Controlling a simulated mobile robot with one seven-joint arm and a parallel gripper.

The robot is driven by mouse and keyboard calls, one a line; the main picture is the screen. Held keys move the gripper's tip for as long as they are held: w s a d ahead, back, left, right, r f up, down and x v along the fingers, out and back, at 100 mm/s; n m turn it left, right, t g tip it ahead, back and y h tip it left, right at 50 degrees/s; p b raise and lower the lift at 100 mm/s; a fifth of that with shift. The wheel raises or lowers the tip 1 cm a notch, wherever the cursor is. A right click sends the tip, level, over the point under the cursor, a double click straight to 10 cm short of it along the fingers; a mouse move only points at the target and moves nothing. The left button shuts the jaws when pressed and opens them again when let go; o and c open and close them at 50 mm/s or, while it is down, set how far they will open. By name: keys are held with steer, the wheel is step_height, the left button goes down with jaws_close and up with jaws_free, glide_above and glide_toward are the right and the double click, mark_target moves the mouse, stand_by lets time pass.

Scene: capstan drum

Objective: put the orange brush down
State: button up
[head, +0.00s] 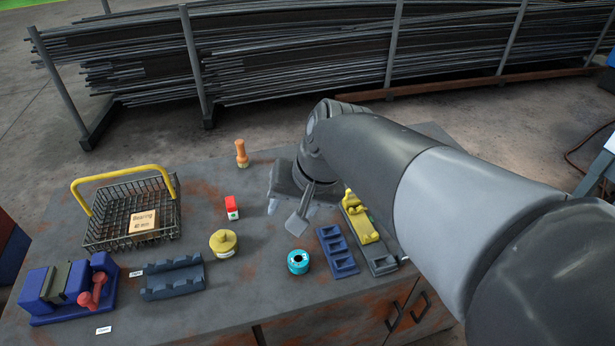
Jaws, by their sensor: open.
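The orange brush (241,153) stands upright on the far part of the grey, rust-stained bench top (135,300), its pale end down. My gripper (286,209) is to the right of the brush and nearer the front, pointing down over the bench. Its fingers are apart, with nothing seen between them. It is clear of the brush. My arm comes in from the right and hides the right part of the bench.
A wire basket (105,202) with a yellow handle and "Bearing" label is left. A red-and-white box (232,207), yellow pot (223,242), cyan round item (298,262), blue slotted tray (337,251) and yellow item (360,218) surround my gripper. A blue vise-like fixture (70,288) and dark cradle (172,278) stand front left.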

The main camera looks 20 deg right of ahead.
steer(key=s+d+r+n+t+h, duration=0.1)
steer(key=s+d+n+h, duration=0.2)
steer(key=s+d, duration=0.2)
steer(key=shift+s+t, duration=0.4)
steer(key=shift+s, duration=0.3)
stand_by(0.7)
